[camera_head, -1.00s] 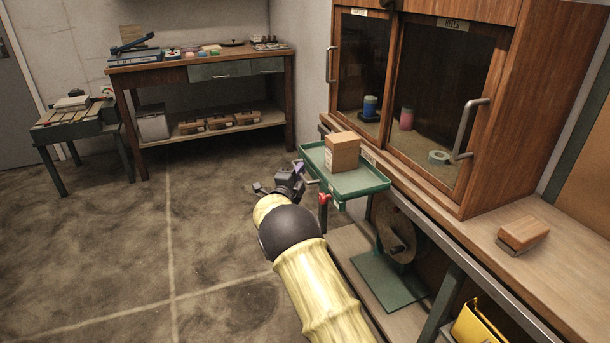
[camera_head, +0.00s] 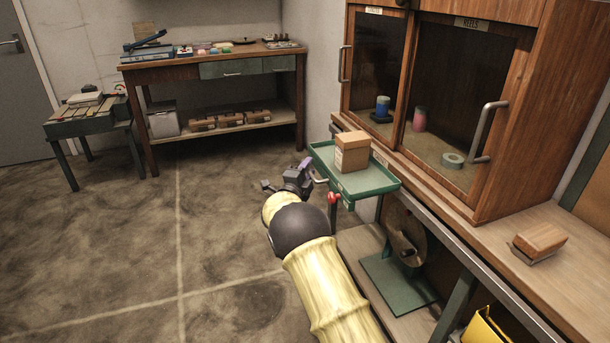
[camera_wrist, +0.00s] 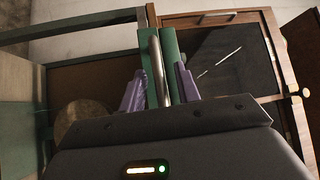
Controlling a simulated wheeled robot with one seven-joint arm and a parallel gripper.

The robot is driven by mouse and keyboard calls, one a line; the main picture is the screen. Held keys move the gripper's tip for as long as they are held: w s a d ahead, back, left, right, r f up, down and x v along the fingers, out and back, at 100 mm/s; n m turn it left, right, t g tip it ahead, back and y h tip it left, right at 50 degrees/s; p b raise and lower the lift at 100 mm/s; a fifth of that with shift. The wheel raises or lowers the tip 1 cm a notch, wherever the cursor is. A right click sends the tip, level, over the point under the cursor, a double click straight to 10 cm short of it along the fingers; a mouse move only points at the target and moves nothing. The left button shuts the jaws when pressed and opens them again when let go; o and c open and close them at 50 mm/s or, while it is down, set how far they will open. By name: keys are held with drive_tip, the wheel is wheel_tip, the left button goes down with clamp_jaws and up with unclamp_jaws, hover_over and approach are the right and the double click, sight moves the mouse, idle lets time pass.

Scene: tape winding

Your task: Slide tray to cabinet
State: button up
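The green tray (camera_head: 380,187) is at the front edge of the counter, left of and below the cabinet (camera_head: 490,150) with glass doors. A brown box (camera_head: 352,152) stands on the tray. My gripper (camera_head: 298,178) is just left of the tray, by its metal handle (camera_head: 320,180). In the wrist view my gripper (camera_wrist: 160,88) has its two purple fingers apart, one on each side of the metal handle bar (camera_wrist: 157,62) and the green tray parts. A gap shows between the fingers and the bar. A red knob (camera_head: 334,198) is below the tray.
Behind the glass are a blue spool (camera_head: 382,105), a pink spool (camera_head: 420,119) and a green tape roll (camera_head: 452,160). A workbench (camera_head: 160,71) and small table (camera_head: 80,120) stand behind. The floor at left is clear.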

drive_tip(key=p+v, duration=0.2)
drive_tip(key=v, duration=1.5)
drive_tip(key=shift+s, duration=0.15)
drive_tip(key=shift+s+a+r, duration=0.1)
drive_tip(key=shift+a, duration=0.05)
drive_tip(key=s+d+r+n+g+y, duration=0.2)
drive_tip(key=d+n+g+y, duration=0.3)
drive_tip(key=d+n+y, duration=0.35)
drive_tip(key=s+d+f+n+g, duration=0.1)
drive_tip(key=s+d+n+g, duration=0.3)
drive_tip(key=s, duration=0.6)
drive_tip(key=s+d+n+g+p, duration=0.1)
drive_tip(key=s+d+n+g, duration=0.3)
drive_tip(key=s, duration=0.5)
drive_tip(key=s+d+f+n+g, duration=0.1)
drive_tip(key=s+d+n+g, duration=0.1)
drive_tip(key=s+d+n, duration=0.6)
wheel_tip(320, 180, up, 32)
drive_tip(key=s+a+m+p, duration=0.1)
drive_tip(key=a+m+p, duration=0.1)
drive_tip(key=p, duration=3)
drive_tip(key=shift+s+a+r+m+p, duration=0.2)
drive_tip(key=shift+m+p, duration=0.1)
drive_tip(key=shift+m, duration=0.35)
